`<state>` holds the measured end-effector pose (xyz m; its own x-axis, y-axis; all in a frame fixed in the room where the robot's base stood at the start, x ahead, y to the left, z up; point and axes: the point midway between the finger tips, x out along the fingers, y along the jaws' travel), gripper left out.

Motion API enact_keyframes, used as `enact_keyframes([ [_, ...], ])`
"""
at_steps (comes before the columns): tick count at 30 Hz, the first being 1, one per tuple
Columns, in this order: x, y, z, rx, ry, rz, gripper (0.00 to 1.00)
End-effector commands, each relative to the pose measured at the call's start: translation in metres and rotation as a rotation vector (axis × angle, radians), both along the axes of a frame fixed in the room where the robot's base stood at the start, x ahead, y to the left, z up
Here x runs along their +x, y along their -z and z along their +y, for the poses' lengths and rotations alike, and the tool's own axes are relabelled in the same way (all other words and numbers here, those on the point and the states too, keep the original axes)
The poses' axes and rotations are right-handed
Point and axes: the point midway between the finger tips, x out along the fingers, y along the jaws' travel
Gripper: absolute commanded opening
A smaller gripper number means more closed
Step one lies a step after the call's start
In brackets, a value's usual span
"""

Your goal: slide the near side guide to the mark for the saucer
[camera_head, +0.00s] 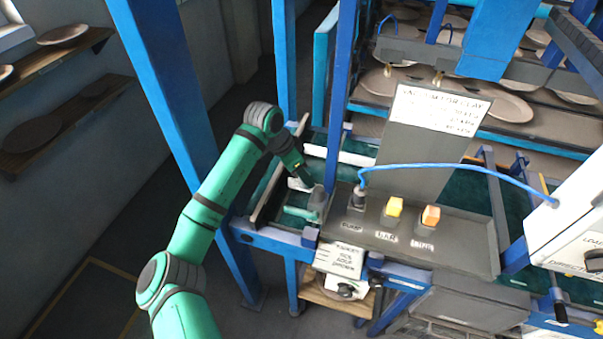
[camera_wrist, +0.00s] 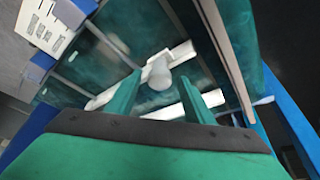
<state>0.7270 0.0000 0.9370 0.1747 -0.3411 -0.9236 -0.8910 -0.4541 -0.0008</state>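A pale guide bar (camera_head: 298,185) with a grey knob (camera_head: 317,202) lies low in the blue-framed machine, just past its near edge. In the wrist view the pale knob (camera_wrist: 160,75) stands on a white bar, and another white bar (camera_wrist: 165,113) lies closer. I cannot tell for certain which bar is the near side guide. My gripper (camera_head: 303,178) is over this area. In the wrist view my gripper (camera_wrist: 160,84) has its two green fingers apart, with the knob showing between and beyond them; contact is not clear. A white label card (camera_head: 340,260) hangs at the front; its saucer mark is unreadable.
A blue post (camera_head: 342,95) rises right beside my gripper. A grey control panel (camera_head: 410,238) with yellow and orange buttons, and a blue hose (camera_head: 450,166), are to the right. A second white bar (camera_head: 340,154) lies farther back. Plates fill racks behind.

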Motion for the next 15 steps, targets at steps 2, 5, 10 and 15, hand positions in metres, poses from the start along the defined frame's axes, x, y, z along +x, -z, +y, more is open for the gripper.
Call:
enact_keyframes([
  [2,0.000,0.000,0.000,0.000,0.000,0.001,0.48],
  [5,0.000,0.000,0.000,0.000,0.000,0.001,0.48],
  [10,-0.002,-0.010,0.004,-0.001,-0.001,-0.001,0.48],
  [15,-0.006,-0.036,0.014,0.000,0.000,-0.001,0.48],
])
